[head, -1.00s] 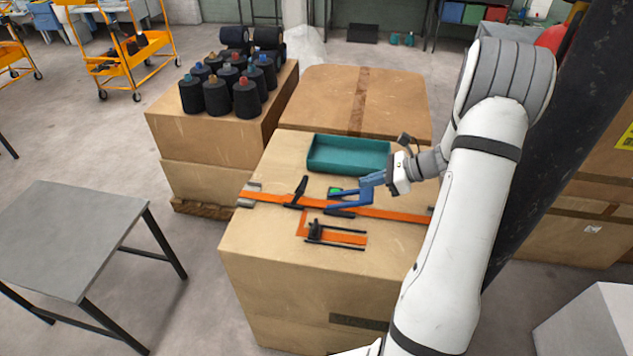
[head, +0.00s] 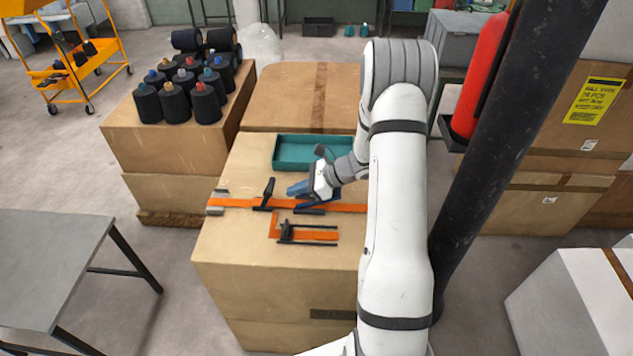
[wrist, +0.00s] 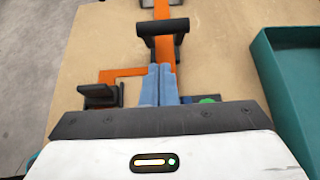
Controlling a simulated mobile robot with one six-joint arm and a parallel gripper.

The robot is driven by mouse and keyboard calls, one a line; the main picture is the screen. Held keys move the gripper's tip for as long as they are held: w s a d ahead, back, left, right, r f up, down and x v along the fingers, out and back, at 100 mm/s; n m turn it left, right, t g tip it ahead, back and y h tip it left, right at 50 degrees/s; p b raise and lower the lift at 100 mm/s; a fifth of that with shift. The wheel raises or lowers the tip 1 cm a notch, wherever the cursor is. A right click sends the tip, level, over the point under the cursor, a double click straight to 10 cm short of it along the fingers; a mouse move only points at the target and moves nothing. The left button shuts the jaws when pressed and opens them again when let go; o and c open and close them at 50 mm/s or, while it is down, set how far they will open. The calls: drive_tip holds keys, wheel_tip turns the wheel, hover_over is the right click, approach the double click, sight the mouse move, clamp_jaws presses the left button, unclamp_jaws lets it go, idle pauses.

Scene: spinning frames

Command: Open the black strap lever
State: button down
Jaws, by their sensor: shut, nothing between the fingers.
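The black strap lever (head: 268,190) stands tilted up from the orange strap (head: 235,203) on top of the cardboard box. In the wrist view the lever (wrist: 162,27) shows as a black frame with a crossbar over the strap. My gripper (head: 291,190) is just right of the lever, low over the strap. Its two light-blue fingers (wrist: 159,68) are shut together and empty, with tips close to the lever's near side. I cannot tell whether they touch it. A dark blue part (head: 325,198) on the strap is partly hidden by my gripper.
A second black bracket (head: 288,233) with orange strap lies in front. A teal tray (head: 300,166) sits behind my gripper. A green button (wrist: 208,100) shows beside my fingers. Cones of black yarn (head: 175,102) stand on the box at back left. A grey table (head: 45,265) is at left.

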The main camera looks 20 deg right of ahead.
drive_tip(key=shift+w+a+r, duration=0.25)
drive_tip(key=shift+w+a, duration=0.05)
drive_tip(key=shift+a, duration=0.4)
drive_tip(key=shift+w+a+r, duration=0.2)
drive_tip(key=shift+w+a, duration=0.05)
drive_tip(key=shift+a, duration=0.4)
